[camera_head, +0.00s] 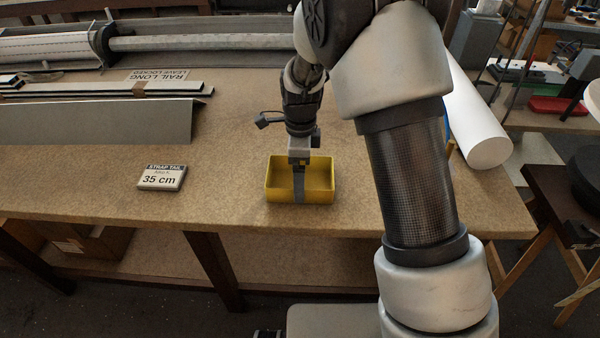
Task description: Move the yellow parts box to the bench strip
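The yellow parts box (320,192) stands upright and open-topped on the brown bench (230,185), close to its front edge. Its inside looks empty where I can see it. My gripper (299,192) points down at the middle of the box. One grey finger shows in front of the box's near wall; the other finger is hidden, so I cannot tell whether they are closed on the wall. No separately marked bench strip is clear; bare bench top runs along the front edge on both sides of the box.
A "STRAP TAIL 35 cm" block (162,177) lies left of the box. Long grey profiles (100,122) and a "RAIL LONG" sign (160,75) lie behind it. A white roll (475,120) lies at the right, beyond my arm. The front edge is close below the box.

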